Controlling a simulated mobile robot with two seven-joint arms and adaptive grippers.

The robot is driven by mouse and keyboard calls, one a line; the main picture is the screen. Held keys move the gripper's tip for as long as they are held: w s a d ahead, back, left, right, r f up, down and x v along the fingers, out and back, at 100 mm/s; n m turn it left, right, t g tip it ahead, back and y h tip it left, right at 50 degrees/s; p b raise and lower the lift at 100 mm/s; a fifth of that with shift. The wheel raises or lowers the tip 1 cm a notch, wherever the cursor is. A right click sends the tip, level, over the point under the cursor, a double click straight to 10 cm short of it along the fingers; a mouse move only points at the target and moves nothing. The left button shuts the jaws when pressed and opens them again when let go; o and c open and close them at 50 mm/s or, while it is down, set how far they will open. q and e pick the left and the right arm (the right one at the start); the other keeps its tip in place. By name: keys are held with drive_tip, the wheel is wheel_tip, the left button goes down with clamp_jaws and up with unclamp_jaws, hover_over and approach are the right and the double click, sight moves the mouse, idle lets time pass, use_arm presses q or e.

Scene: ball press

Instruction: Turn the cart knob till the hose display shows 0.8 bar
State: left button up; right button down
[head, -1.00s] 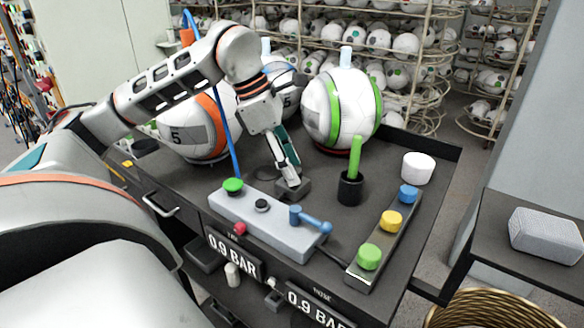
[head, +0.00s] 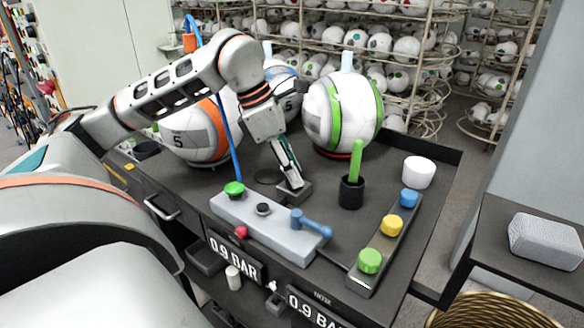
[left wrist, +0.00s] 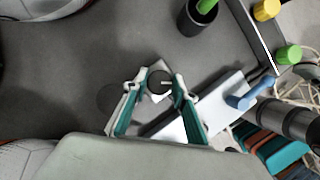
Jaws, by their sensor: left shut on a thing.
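My left gripper (head: 294,184) reaches down onto a small dark block (head: 296,194) on the cart top, behind the grey control box. In the left wrist view its teal-and-white fingers (left wrist: 160,84) are shut on the round dark cart knob (left wrist: 157,80), which has a pale mark. In the head view the fingers hide most of the knob. The hose display (head: 315,312), at the front right of the cart, reads 0.9 BAR, partly cut off by the bottom edge. A second display (head: 234,258) to its left also reads 0.9 BAR. My right gripper is not in view.
The grey control box (head: 262,228) carries a blue lever (head: 312,224) and green, black and red controls. A black cup (head: 351,191) with a green handle stands to the right. Beyond it are a button strip (head: 362,282) and a white cup (head: 419,172). Large balls (head: 342,112) stand behind.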

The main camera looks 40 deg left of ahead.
use_arm(q)
drive_tip(key=n+y+p, duration=0.1)
drive_tip(key=n, duration=0.2)
drive_tip(key=shift+d+t, duration=0.1)
drive_tip(key=shift+t, duration=0.2)
drive_tip(key=shift+n+p, duration=0.45)
drive_tip(key=shift+n, duration=0.25)
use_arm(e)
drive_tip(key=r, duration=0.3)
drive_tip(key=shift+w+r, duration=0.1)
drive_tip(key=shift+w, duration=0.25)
use_arm(q)
drive_tip(key=shift+y, duration=0.3)
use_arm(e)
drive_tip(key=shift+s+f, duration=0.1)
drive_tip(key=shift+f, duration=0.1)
use_arm(q)
drive_tip(key=o, duration=1.1)
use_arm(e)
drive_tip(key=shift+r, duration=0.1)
use_arm(q)
drive_tip(key=shift+r, duration=0.1)
